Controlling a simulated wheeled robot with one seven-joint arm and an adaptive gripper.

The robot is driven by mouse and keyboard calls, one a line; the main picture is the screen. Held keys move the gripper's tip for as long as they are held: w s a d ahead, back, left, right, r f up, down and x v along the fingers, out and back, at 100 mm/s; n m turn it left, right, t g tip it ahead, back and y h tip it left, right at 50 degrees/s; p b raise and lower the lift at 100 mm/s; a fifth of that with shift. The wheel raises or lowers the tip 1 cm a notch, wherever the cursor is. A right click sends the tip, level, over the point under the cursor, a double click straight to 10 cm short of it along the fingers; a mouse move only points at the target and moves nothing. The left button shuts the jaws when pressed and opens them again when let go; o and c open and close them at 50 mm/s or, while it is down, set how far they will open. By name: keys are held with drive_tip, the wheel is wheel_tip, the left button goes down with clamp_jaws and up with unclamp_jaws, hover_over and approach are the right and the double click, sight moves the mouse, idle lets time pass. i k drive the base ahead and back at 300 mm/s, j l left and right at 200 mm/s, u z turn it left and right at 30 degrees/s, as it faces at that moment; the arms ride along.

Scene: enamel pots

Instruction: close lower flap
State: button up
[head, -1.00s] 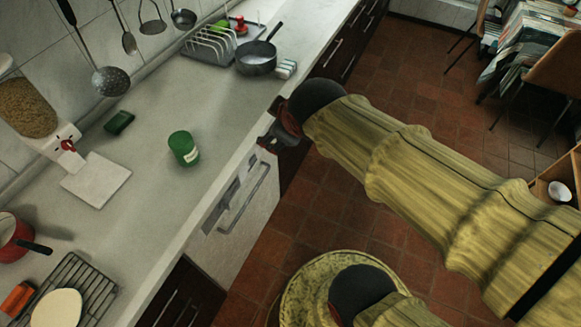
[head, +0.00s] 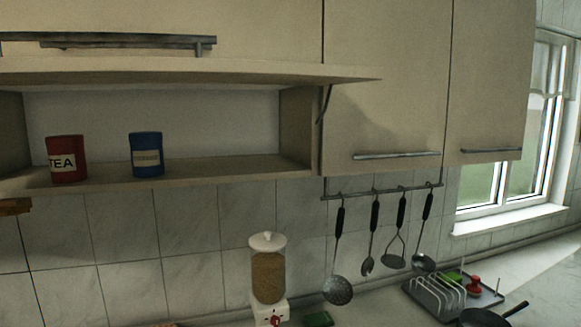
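The lower flap (head: 250,72) is a beige panel at the upper left of the head view. It is raised, standing out roughly level from the wall cabinet above an open compartment. A thin dark stay (head: 325,104) shows at the compartment's right side. A long metal handle (head: 120,42) shows just above the flap; I cannot tell which panel it belongs to. Inside the compartment stand a red TEA tin (head: 66,160) and a blue tin (head: 146,155), both upright. My gripper is not in view now, so its distance from the flap cannot be seen.
Shut cabinet doors (head: 420,70) adjoin on the right. Below, utensils hang on a rail (head: 385,190). A grain dispenser (head: 268,275), a dish rack (head: 440,295) and a dark pan (head: 487,317) stand on the counter. A window (head: 520,140) is at the right.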

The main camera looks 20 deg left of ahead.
sight(25, 70)
drive_tip(key=j+u, duration=0.1)
drive_tip(key=u, duration=0.3)
drive_tip(key=j+u, duration=0.1)
drive_tip(key=u, duration=0.3)
drive_tip(key=j+u, duration=0.1)
drive_tip(key=u, duration=0.35)
drive_tip(key=i+u, duration=0.15)
drive_tip(key=u, duration=0.25)
